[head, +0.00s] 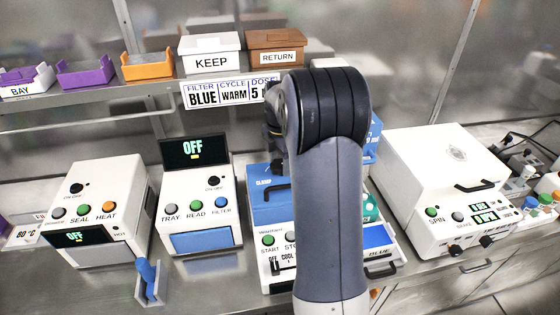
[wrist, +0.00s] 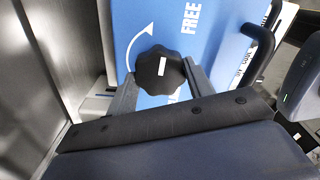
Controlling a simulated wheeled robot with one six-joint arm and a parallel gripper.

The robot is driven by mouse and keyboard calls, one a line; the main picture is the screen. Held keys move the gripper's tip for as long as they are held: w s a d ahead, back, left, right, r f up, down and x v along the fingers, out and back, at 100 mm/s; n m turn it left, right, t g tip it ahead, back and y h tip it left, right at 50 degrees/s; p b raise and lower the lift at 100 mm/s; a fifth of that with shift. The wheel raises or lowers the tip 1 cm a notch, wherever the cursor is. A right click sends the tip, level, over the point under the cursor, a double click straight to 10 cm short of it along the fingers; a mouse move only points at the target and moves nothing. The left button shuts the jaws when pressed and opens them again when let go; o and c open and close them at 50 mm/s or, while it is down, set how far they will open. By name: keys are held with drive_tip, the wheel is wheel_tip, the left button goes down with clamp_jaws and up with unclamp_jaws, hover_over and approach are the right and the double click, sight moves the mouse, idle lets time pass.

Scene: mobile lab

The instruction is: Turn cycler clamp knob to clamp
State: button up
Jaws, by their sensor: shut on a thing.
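The cycler (head: 268,207) is a white box with a blue lid and stands behind my arm in the head view. Its black lobed clamp knob (wrist: 160,69) shows in the wrist view on the blue lid (wrist: 215,30), with a white pointer mark across its top. A curved white arrow and the word FREE are printed beside it. My gripper (wrist: 162,84) is shut on the knob, one finger on each side. In the head view my arm hides the knob and the fingers.
A black lid handle (wrist: 262,38) is close by on the right. The sealer (head: 105,212) and reader (head: 198,200) stand to the left, the centrifuge (head: 440,185) to the right. A shelf above carries KEEP (head: 210,55) and RETURN (head: 276,48) boxes.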

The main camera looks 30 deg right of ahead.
drive_tip(key=m, duration=0.3)
drive_tip(key=shift+m+p, duration=0.3)
drive_tip(key=m, duration=0.4)
drive_tip(key=shift+m, duration=0.3)
drive_tip(key=m, duration=0.4)
drive_tip(key=shift+m+p, duration=0.3)
drive_tip(key=shift+p, duration=0.1)
drive_tip(key=m, duration=1.3)
drive_tip(key=shift+m, duration=0.3)
drive_tip(key=m, duration=0.4)
drive_tip(key=shift+m, duration=2.2)
